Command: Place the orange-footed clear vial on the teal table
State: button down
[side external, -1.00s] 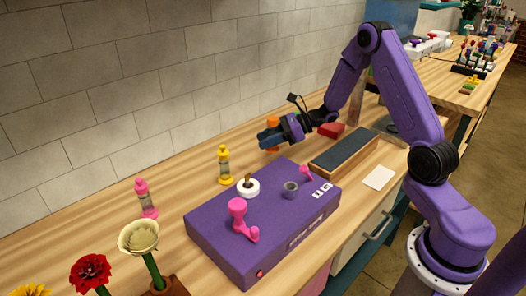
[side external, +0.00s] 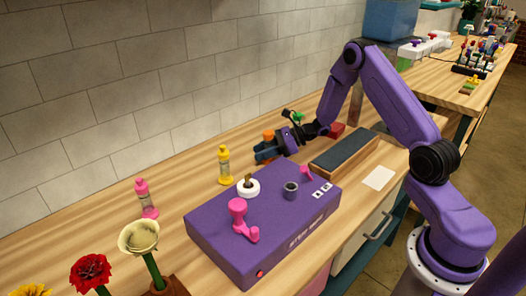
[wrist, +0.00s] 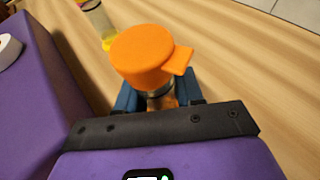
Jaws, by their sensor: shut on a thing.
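My gripper (side external: 266,153) is shut on the orange-footed clear vial (side external: 268,135), low over the wooden bench behind the purple box. In the wrist view, its round orange end with a side tab (wrist: 143,55) sticks up between the blue fingers of my gripper (wrist: 158,98). The vial's clear body is mostly hidden by that end and the fingers. I cannot tell whether its lower end touches the bench. A teal surface (side external: 432,6) shows at the far top right; I cannot tell whether it is the teal table.
The purple box (side external: 222,228) stands in front of my gripper. A yellow vial (side external: 224,166) and a pink vial (side external: 147,198) stand on the wooden bench (side external: 100,224) to the left. A dark-topped wooden tray (side external: 345,152) lies to the right. Flowers stand at front left.

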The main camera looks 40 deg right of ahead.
jog(key=c, duration=0.7)
grip_release()
jog(key=shift+f, duration=0.1)
jog(key=shift+s+d+r, duration=0.1)
jog(key=shift+d+r, duration=0.1)
jog(key=shift+r, duration=0.05)
jog(key=v, duration=1.1)
jog(key=shift+s+d, duration=0.15)
jog(key=shift+s, duration=0.15)
